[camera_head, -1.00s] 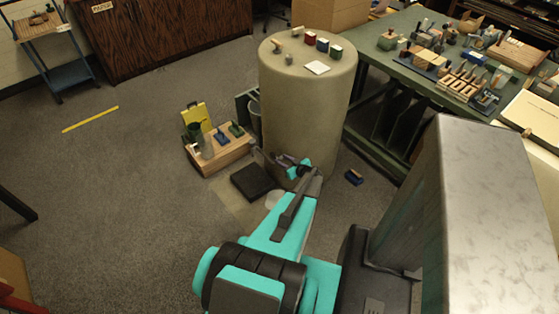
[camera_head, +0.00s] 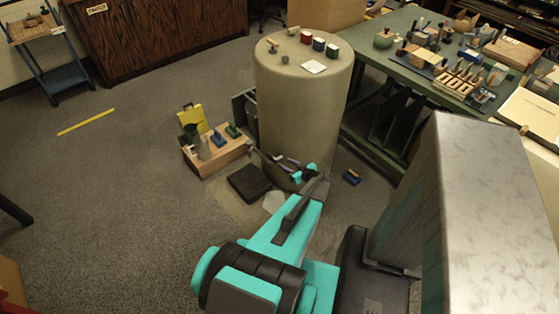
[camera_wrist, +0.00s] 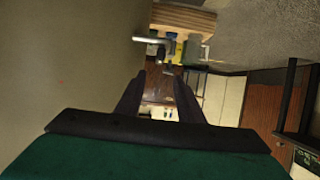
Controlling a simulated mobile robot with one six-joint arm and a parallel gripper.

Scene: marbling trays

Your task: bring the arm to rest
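My arm reaches forward from the bottom of the head view and is folded low in front of the beige round pedestal (camera_head: 300,120). My gripper (camera_head: 268,157) is near the pedestal's lower left side, above the floor. Whether it touches the pedestal cannot be told. In the wrist view my gripper (camera_wrist: 157,85) shows two dark fingers spread apart with nothing between them. The pedestal's pale side (camera_wrist: 70,60) fills the left of that view.
A wooden crate (camera_head: 222,158) with tools and a dark flat block (camera_head: 249,183) are on the floor by my gripper. A blue block (camera_head: 351,177) lies right of the pedestal. A green table (camera_head: 378,62) stands behind. Open floor (camera_head: 120,200) is at left.

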